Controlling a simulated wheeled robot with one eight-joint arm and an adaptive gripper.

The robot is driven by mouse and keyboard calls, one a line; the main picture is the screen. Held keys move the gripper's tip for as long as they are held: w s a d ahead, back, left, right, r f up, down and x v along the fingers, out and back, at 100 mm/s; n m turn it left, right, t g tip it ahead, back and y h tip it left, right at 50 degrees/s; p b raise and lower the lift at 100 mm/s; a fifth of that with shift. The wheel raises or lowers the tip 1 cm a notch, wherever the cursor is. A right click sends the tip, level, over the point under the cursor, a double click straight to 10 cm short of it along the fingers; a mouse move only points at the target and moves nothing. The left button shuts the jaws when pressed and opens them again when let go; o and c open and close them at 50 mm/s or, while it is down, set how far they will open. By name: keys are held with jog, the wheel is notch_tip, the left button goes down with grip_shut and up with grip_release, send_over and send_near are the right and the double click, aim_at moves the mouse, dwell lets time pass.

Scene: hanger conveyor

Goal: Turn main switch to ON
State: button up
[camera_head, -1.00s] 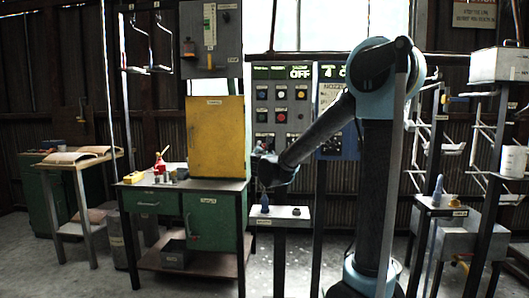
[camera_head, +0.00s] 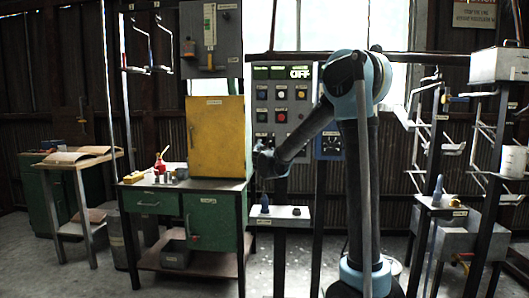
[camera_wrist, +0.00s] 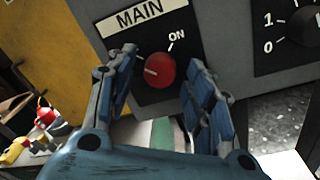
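The main switch (camera_wrist: 160,71) is a round red knob on a black plate under a "MAIN" label (camera_wrist: 140,13) in the wrist view. Its white mark points left, away from the "ON" lettering (camera_wrist: 177,38) at the upper right. My gripper (camera_wrist: 158,77) is open, with one blue-padded finger on each side of the knob. Gaps show between the fingers and the knob, and nothing is held. In the head view my gripper (camera_head: 266,162) is at the lower left of the grey control panel (camera_head: 292,77), where it hides the switch.
A yellow cabinet (camera_head: 217,137) stands on the green workbench (camera_head: 211,220) left of the panel. A narrow stand (camera_head: 292,213) with a blue bottle is below my gripper. A dial marked 0 and 1 (camera_wrist: 307,24) is right of the switch.

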jog(key=c, duration=0.8)
jog(key=shift+c, duration=0.2)
jog(key=shift+m, duration=0.3)
jog(key=m, duration=0.8)
jog(key=m+h, duration=0.1)
jog(key=m, duration=0.4)
jog(key=shift+f+t, duration=0.1)
jog(key=shift+t, duration=0.2)
jog(key=m, duration=0.5)
jog(key=shift+s, duration=0.1)
